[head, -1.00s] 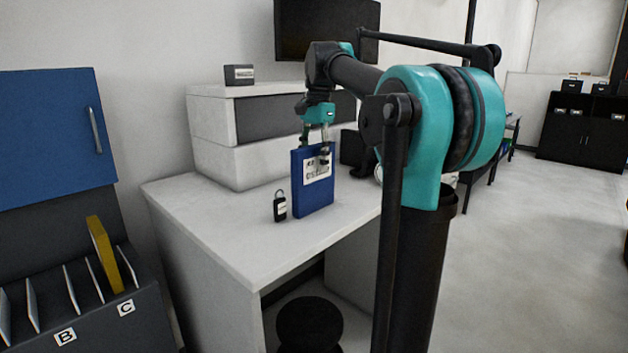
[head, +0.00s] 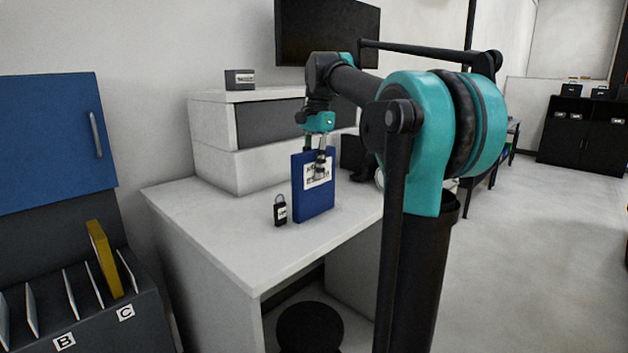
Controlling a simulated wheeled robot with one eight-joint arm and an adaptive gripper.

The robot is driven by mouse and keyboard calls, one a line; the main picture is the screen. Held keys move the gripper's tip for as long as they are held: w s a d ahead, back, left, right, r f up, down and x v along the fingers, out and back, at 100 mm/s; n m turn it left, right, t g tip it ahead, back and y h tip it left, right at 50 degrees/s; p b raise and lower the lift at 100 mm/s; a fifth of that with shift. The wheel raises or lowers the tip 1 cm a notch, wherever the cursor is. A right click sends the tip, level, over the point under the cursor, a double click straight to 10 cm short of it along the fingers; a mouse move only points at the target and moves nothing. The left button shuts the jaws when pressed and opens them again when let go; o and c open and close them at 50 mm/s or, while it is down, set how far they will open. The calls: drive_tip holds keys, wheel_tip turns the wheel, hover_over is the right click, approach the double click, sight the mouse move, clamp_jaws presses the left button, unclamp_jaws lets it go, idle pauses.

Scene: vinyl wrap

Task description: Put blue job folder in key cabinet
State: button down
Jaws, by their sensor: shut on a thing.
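The blue job folder (head: 313,202) stands upright on the white desk, with a white label on its face. My gripper (head: 314,158) is above it with its fingers down over the folder's top edge, shut on it. One dark finger lies in front of the label; the other finger is mostly hidden behind the folder. The key cabinet is not clearly identifiable; a cabinet with a blue door (head: 50,140) and a silver handle stands at the left, above a dark slotted rack.
A small black padlock (head: 280,211) stands just left of the folder on the white desk (head: 220,230). The dark rack (head: 95,322) has slots lettered B and C and holds a yellow folder (head: 103,258). White drawers (head: 215,165) stand behind. A black stool (head: 309,328) is below.

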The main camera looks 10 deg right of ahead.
wheel_tip(320, 180, up, 20)
idle(0.6)
